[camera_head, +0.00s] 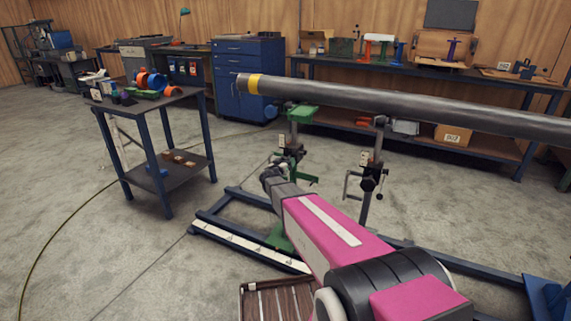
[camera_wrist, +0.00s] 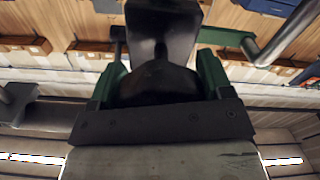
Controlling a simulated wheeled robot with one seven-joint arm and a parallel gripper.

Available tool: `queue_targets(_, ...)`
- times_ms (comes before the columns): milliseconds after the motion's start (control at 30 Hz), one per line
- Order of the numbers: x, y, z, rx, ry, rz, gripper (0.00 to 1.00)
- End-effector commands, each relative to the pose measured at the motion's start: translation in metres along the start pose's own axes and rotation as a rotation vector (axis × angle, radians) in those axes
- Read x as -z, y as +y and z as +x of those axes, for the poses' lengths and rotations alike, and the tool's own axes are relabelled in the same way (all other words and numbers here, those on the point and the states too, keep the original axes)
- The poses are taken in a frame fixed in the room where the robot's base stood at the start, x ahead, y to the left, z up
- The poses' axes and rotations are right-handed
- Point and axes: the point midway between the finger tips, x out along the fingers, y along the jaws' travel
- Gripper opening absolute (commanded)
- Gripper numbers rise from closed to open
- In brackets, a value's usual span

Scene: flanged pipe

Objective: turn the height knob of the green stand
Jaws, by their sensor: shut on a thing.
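The green stand (camera_head: 302,114) stands upright under the left part of the long grey pipe (camera_head: 400,103). Its green base (camera_head: 279,236) shows on the floor behind my arm. My gripper (camera_head: 270,178) is at the stand's middle height, beside its green crank. In the wrist view, my gripper (camera_wrist: 160,92) is shut on a dark rounded part, the height knob (camera_wrist: 158,78), with green pieces on both sides. A green crank arm (camera_wrist: 228,38) with a metal handle (camera_wrist: 285,35) reaches out at the upper right. The exact finger contact is hard to see.
A second, dark stand (camera_head: 370,175) with a crank is to the right under the pipe. A blue floor frame (camera_head: 215,212) surrounds the stand bases. A small cart (camera_head: 140,108) is at the left; a workbench (camera_head: 420,75) is behind. Open floor lies at the left.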

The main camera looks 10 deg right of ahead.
Motion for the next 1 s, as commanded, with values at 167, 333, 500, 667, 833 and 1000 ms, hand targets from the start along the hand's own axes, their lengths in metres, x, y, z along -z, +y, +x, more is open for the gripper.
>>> queue_targets(167,-0.0002,0.0007,-0.0003,-0.001,0.000,-0.109,0.49)
queue_targets(333,0.0000,0.0014,-0.0004,-0.001,0.000,-0.257,0.49)
queue_targets(500,0.0002,0.0022,-0.0005,-0.001,0.000,-0.420,0.49)
queue_targets(667,0.0005,0.0028,-0.0005,0.000,-0.001,-0.572,0.49)
queue_targets(833,0.0010,0.0033,-0.0006,0.000,-0.001,-0.733,0.49)
queue_targets(1000,0.0015,0.0038,-0.0006,0.000,-0.001,-0.895,0.49)
